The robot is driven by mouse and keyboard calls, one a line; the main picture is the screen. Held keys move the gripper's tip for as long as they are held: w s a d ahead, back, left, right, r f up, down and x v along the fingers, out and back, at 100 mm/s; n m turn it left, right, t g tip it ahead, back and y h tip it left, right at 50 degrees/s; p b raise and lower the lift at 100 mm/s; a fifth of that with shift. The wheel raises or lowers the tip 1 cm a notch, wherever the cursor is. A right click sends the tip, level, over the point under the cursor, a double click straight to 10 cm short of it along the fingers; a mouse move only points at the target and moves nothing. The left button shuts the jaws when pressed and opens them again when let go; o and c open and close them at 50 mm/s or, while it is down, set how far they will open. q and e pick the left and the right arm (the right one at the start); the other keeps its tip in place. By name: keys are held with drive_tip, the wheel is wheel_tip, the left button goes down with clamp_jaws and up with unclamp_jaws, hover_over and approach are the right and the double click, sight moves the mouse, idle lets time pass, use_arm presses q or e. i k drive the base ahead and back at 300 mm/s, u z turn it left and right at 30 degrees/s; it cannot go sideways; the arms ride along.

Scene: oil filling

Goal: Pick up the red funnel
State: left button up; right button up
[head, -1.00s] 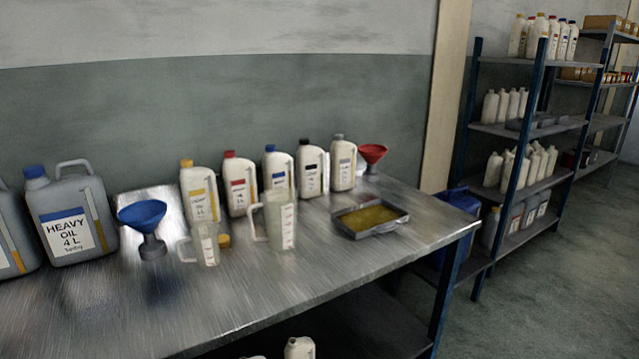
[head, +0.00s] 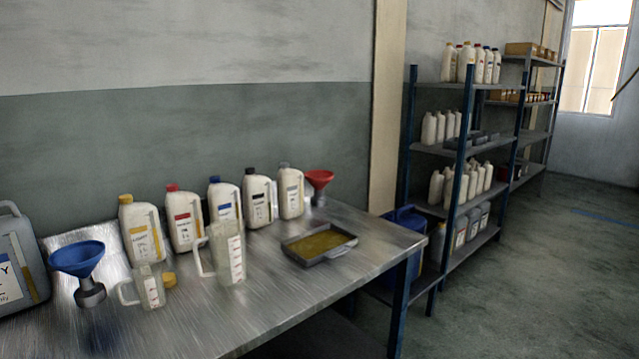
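The red funnel (head: 319,184) stands upright, wide mouth up, at the back right of the metal table (head: 205,320). It is just right of the grey-capped bottle (head: 290,192) and near the wall. All of it shows except perhaps a little of its lower left side. Neither of my grippers is in the head view, and nothing touches the funnel.
A shallow tray of yellow oil (head: 320,243) lies in front of the funnel. Several bottles line the wall to its left. Measuring jugs (head: 228,252) and a blue funnel (head: 78,262) stand further left. Shelves (head: 470,150) and open floor (head: 560,270) are on the right.

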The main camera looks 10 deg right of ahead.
sight(319, 185)
drive_tip(key=z, duration=1.55)
drive_tip(key=i, duration=5.1)
drive_tip(key=u, duration=4.05)
